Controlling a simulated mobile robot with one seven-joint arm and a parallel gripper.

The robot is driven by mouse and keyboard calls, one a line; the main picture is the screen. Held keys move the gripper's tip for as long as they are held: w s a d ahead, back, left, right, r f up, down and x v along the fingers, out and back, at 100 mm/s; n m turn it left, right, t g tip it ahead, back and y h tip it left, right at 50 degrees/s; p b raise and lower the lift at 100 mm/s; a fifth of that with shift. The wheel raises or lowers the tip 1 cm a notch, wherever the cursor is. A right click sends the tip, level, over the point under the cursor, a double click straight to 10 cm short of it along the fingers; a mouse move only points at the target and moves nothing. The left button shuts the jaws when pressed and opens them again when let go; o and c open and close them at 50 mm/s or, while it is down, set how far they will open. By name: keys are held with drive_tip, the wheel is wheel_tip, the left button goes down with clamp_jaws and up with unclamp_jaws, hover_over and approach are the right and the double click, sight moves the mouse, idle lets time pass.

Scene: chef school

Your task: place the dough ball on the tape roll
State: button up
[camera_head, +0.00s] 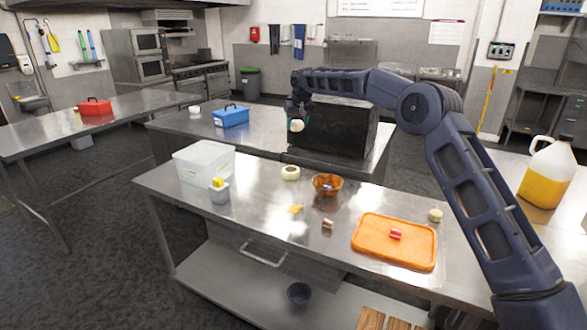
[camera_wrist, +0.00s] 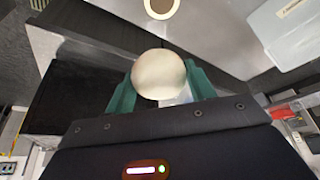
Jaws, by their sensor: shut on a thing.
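The pale round dough ball (camera_head: 297,126) is held in my gripper (camera_head: 296,118), above the steel counters in the head view. In the wrist view the dough ball (camera_wrist: 159,74) sits between the two green fingers of my gripper (camera_wrist: 160,88), which are shut on it. The cream tape roll (camera_head: 290,177) lies flat on the near steel table, below the ball in the picture and apart from it. In the wrist view the tape roll (camera_wrist: 160,17) shows at the top edge, partly cut off, with its dark hole visible.
A clear plastic bin (camera_head: 203,164) stands left of the tape roll, and an orange bowl (camera_head: 327,191) close on its right. An orange tray (camera_head: 394,250) and a small pale round object (camera_head: 435,215) are farther right. A black box (camera_head: 335,132) stands behind my gripper.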

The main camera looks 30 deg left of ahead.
sight(296, 169)
wheel_tip(296, 169, down, 19)
drive_tip(key=shift+r, duration=0.15)
idle(0.5)
drive_tip(key=o, duration=1)
drive_tip(key=shift+o, duration=0.2)
drive_tip(key=v, duration=1.2)
drive_tip(key=shift+w, duration=0.1)
